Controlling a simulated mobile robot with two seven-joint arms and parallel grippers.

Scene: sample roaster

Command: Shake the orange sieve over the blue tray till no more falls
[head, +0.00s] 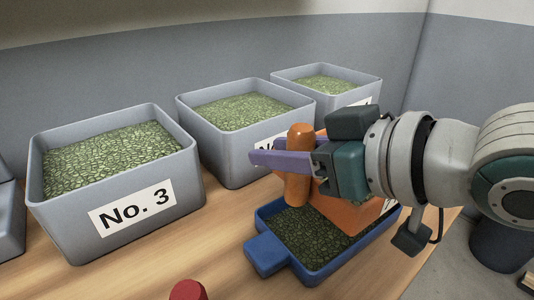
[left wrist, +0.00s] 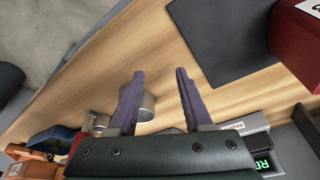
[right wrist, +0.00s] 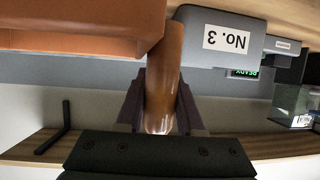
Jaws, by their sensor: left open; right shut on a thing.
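My right gripper (head: 284,160) is shut on the orange handle of the orange sieve (head: 362,215). In the right wrist view the handle (right wrist: 164,80) stands between the fingers and the sieve's body (right wrist: 80,28) is at upper left. The sieve is over the blue tray (head: 264,255) and looks tilted; my gripper hides much of it. Green beans lie in the tray. I cannot see any beans falling, nor the sieve's inside. My left gripper (left wrist: 158,92) is open and empty above the wooden table, seen only in the left wrist view.
Grey bins of green beans stand behind: one labelled No. 3 (head: 118,223), a middle one (head: 222,150) and a far one (head: 368,88). A red object (head: 188,290) is at the front edge. Near my left gripper are a metal cup (left wrist: 147,106) and a dark mat (left wrist: 222,42).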

